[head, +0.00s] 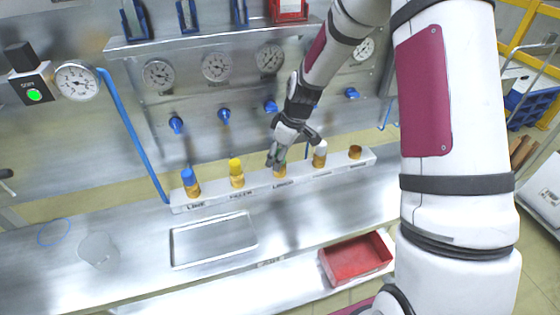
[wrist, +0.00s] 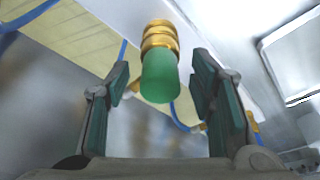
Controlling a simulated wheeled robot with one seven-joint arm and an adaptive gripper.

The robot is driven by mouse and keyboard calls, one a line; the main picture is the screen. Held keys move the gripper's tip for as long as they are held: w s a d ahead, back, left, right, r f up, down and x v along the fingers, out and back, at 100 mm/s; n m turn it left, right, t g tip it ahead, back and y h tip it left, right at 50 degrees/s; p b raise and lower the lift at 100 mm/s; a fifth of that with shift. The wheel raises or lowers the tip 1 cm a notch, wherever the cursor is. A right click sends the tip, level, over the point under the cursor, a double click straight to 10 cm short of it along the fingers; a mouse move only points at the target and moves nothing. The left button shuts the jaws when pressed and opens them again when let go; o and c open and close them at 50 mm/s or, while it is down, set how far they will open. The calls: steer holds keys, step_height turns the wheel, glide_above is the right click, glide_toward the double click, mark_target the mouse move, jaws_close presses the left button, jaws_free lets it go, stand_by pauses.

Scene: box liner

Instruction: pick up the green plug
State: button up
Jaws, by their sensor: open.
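The green plug (wrist: 160,78) sits on a brass fitting (wrist: 160,38) and shows between the two fingers of my gripper (wrist: 160,66) in the wrist view. The fingers are open, with a gap on each side of the plug. In the head view my gripper (head: 285,152) reaches down to the middle of the white labelled rail (head: 209,201). There the green plug (head: 281,157) is partly hidden by the fingers, above its brass fitting (head: 280,172).
On the same rail stand a blue plug (head: 188,176) and a yellow plug (head: 236,165) to the left, and a white plug (head: 320,148) and a bare brass fitting (head: 355,152) to the right. A metal tray (head: 214,218), red bin (head: 351,260) and clear cup (head: 98,250) are in front.

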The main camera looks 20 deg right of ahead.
jaws_close()
steer(key=shift+r, duration=0.2)
